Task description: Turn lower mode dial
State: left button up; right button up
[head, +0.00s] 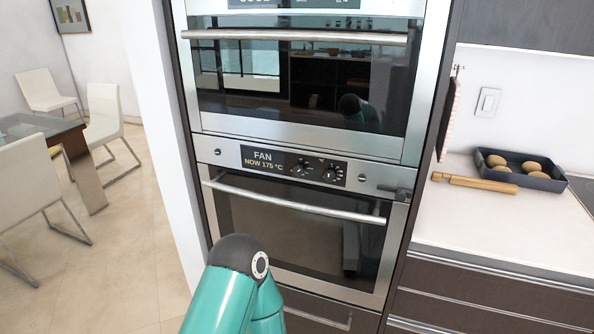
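The lower oven's control panel (203,148) runs across the middle of the head view. Its display (262,160) reads "FAN" and "NOW 175 °C". Right of the display are two black dials, a left one (300,168) and a right one (333,173), with small white marks around them. The marks are too small to read, so I cannot tell by label which is the mode dial. Nothing touches either dial. A teal link of my arm with a dark joint rises at the bottom, in front of the lower oven door. Neither gripper shows.
The lower oven door (285,225) is closed, with a long bar handle (300,200). A small dark piece (395,191) sits at the panel's right end. The upper oven (300,85) is above. A counter at right holds a rolling pin (474,182) and a tray (550,184).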

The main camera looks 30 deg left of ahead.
aim_at(298, 170)
jog(key=u, duration=0.9)
jog(key=i, duration=0.5)
jog(key=u, duration=0.15)
